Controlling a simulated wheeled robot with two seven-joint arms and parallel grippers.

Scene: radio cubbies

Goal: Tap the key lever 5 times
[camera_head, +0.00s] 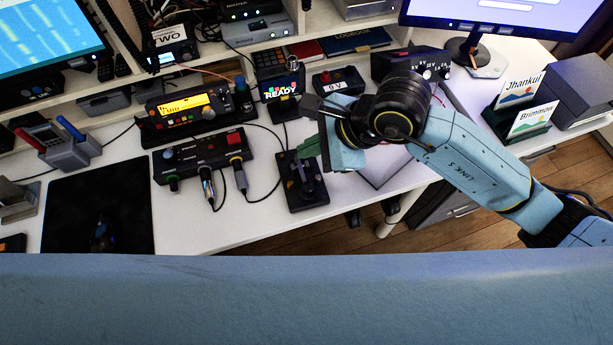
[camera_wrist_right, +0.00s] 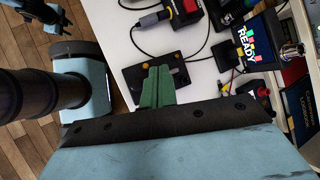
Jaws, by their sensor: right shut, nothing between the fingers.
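The key (camera_head: 307,192) is a small black unit on a dark base at the white desk's front edge, with a cable running back from it. I cannot tell whether the fingertips touch the lever.
Left of the key is a black control box (camera_head: 203,157) with plugged cables. Behind stand a yellow-display radio (camera_head: 184,104), a READY screen (camera_head: 282,88) and a 0V box (camera_head: 338,82). A black mat (camera_head: 98,215) lies at left. Name cards (camera_head: 530,120) stand at right.

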